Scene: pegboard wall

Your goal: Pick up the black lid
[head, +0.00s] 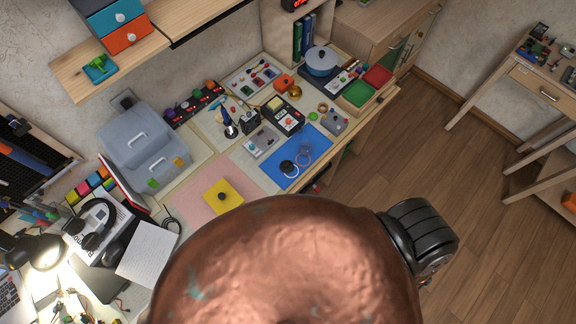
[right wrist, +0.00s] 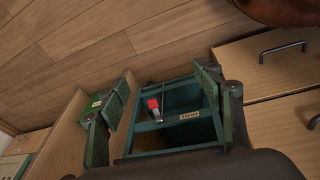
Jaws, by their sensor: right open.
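A small dark round piece (head: 289,167) lies on the blue mat (head: 280,180) on the desk in the head view; it may be the black lid, but it is too small to be sure. My right gripper (right wrist: 165,90) shows in the right wrist view with its two green fingers wide apart. Between and beyond the fingers is a teal compartment (right wrist: 180,98) with a red-tipped item (right wrist: 153,105) and a small label. I see nothing held between the fingers. No black lid can be made out in the right wrist view. My left gripper is not in view.
In the head view, a blue pot (head: 322,62), a green tray (head: 358,94) and a yellow square (head: 222,195) are on the crowded desk. Wooden drawer fronts with a dark handle (right wrist: 283,50) stand right of the gripper. Open wooden floor (head: 440,190) lies right of the desk.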

